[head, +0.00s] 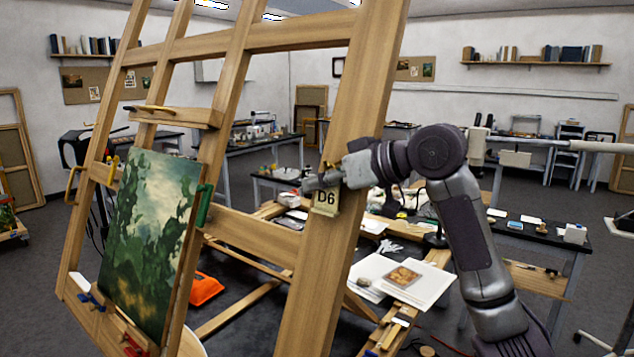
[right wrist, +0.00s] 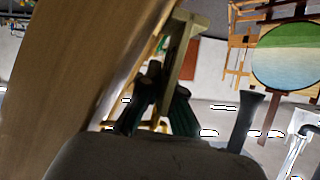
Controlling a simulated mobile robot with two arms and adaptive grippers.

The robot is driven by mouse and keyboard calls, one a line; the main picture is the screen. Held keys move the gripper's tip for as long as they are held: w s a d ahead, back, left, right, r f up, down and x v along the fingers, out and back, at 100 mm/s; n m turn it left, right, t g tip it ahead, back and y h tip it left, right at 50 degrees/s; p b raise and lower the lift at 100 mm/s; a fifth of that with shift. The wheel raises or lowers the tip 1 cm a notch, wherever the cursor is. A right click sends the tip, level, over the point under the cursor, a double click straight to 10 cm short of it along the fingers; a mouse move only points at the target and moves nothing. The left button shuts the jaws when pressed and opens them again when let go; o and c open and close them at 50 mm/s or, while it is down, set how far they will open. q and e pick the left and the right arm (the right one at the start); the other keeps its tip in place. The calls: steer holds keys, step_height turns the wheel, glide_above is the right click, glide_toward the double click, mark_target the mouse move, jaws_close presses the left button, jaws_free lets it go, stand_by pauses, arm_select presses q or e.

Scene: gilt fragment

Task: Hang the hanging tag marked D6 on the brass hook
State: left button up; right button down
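The hanging tag marked D6 (head: 326,201) is a small cream tag in front of the easel's right post, upright with its mark facing the head camera. My right gripper (head: 318,182) is at the tag's upper end, beside the post. In the right wrist view the fingers (right wrist: 164,105) close around the lower end of a pale strip, the tag (right wrist: 184,48) seen nearly edge-on. A small brassy piece, apparently the brass hook (head: 325,167), shows just above the gripper, mostly hidden. I cannot tell whether the tag touches it. My left gripper is not in view.
The large wooden easel (head: 262,233) fills the left and middle, its post close beside the right gripper. A green landscape painting (head: 150,235) rests on it. Behind are a cluttered low table with white papers (head: 405,282) and a dark worktable (head: 535,232).

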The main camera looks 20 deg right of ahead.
steer(key=c, duration=1.8)
jaws_free()
steer(key=shift+f, duration=0.1)
steer(key=shift+c, duration=0.2)
steer(key=o, duration=0.5)
steer(key=shift+a, duration=0.1)
steer(key=shift+o, duration=0.5)
steer(key=v, duration=1.2)
